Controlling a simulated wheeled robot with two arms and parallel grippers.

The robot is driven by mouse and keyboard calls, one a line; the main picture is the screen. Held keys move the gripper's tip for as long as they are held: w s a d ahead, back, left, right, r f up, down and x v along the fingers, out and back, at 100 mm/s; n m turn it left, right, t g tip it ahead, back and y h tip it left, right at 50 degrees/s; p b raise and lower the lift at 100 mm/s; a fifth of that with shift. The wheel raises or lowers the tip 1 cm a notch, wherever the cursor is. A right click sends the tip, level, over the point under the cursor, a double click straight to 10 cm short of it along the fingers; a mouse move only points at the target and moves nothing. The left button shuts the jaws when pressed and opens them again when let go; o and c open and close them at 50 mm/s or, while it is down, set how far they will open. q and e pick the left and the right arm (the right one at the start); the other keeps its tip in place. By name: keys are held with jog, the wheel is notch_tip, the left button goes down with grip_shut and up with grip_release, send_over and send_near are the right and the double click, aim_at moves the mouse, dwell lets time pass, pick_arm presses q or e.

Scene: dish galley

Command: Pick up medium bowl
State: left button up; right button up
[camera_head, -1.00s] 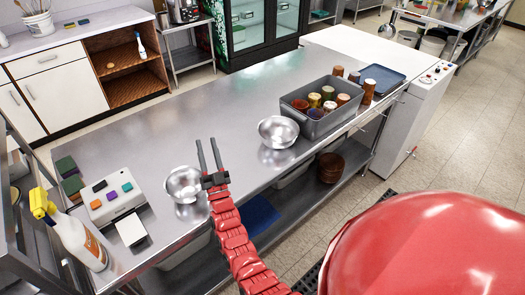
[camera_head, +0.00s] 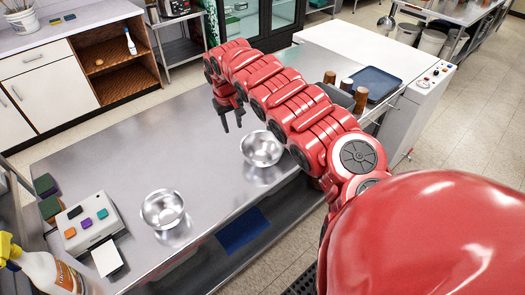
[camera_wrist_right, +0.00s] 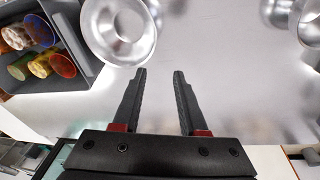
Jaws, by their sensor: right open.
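Two shiny steel bowls stand on the steel counter in the head view. One bowl (camera_head: 262,149) is near the counter's front edge, just right of my right gripper; the other bowl (camera_head: 163,209) is nearer, to the left. They look close in size, so I cannot tell which is the medium one. My right gripper (camera_head: 233,126) is open and empty, fingers pointing down above the counter. In the right wrist view, the first bowl (camera_wrist_right: 118,32) is just beyond the left fingertip of the gripper (camera_wrist_right: 160,72), apart from it. The other bowl (camera_wrist_right: 310,22) is cut off at right. My left gripper is out of view.
Brown cups and a blue tray (camera_head: 371,84) are behind my arm. The counter's back is clear.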

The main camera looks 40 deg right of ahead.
jog(key=s, duration=0.1)
jog(key=b, duration=0.5)
send_over(242, 147)
jog(key=s+a, duration=0.2)
jog(key=s, duration=0.2)
notch_tip(242, 147, down, 11)
jog(key=shift+w+d+f+g, duration=0.1)
jog(key=shift+w+f+g, duration=0.2)
jog(key=shift+f+g, duration=0.1)
jog(key=shift+f+p, duration=0.25)
jog(key=shift+p, duration=0.05)
jog(key=f, duration=0.1)
jog(key=f+p, duration=0.1)
jog(key=f, duration=0.1)
jog(key=shift+w+d+f, duration=0.15)
jog(key=shift+w+d, duration=0.05)
jog(key=shift+w, duration=0.2)
jog(key=shift+d+f, duration=0.15)
jog(key=shift+f, duration=0.4)
